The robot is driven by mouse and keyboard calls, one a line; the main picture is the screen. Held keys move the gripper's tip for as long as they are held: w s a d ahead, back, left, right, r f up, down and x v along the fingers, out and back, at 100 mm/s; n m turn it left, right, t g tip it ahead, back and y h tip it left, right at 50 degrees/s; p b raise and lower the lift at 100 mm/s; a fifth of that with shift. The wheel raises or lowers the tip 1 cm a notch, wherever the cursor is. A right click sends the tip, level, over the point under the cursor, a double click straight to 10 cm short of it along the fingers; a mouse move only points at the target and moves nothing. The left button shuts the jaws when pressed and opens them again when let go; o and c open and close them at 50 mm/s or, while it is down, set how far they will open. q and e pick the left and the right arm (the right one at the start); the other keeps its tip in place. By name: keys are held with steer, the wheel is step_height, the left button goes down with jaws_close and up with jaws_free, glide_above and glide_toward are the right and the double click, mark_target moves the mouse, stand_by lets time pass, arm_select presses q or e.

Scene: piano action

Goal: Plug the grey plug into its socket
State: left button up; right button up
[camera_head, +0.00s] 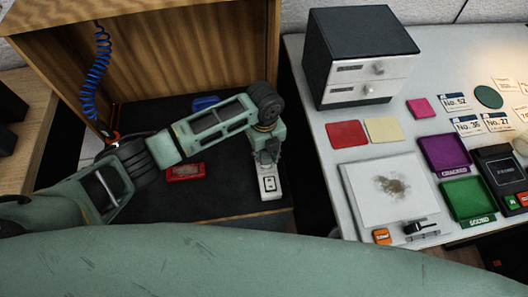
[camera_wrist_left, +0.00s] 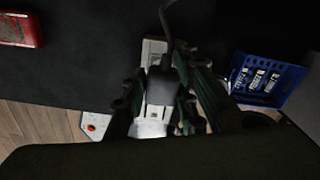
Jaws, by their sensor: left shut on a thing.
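My left gripper (camera_head: 267,160) points down over a white socket block (camera_head: 270,187) at the right front edge of the dark mat. In the left wrist view the fingers (camera_wrist_left: 158,103) are closed on both sides of a dark grey plug (camera_wrist_left: 161,85), whose cable (camera_wrist_left: 168,25) runs up and away. The white socket block (camera_wrist_left: 153,127) shows beneath and in line with the plug. The plug's lower end and the socket opening are hidden, so I cannot tell whether the plug is inside it or just above it. My right gripper is not in view.
A red box (camera_head: 185,171) lies on the dark mat (camera_head: 230,196), left of the gripper. A blue crate (camera_wrist_left: 268,80) with batteries-like items stands close to the right in the left wrist view. A coiled blue cable (camera_head: 97,75) hangs at the left. A cluttered white table (camera_head: 325,125) stands right.

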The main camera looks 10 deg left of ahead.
arm_select(q)
steer(key=shift+f, duration=0.95)
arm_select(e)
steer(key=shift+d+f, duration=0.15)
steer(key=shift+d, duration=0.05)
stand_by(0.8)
arm_select(q)
steer(key=shift+f, duration=0.25)
stand_by(0.5)
steer(key=shift+f+p, duration=0.1)
steer(key=shift+p, duration=0.25)
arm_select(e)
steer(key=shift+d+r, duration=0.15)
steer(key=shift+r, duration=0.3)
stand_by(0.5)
arm_select(q)
steer(key=shift+f, duration=0.2)
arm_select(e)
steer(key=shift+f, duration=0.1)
arm_select(q)
steer(key=o, duration=1.2)
steer(key=shift+c, duration=0.2)
steer(key=shift+r, duration=0.1)
step_height(320, 180, up, 8)
steer(key=shift+f, duration=0.15)
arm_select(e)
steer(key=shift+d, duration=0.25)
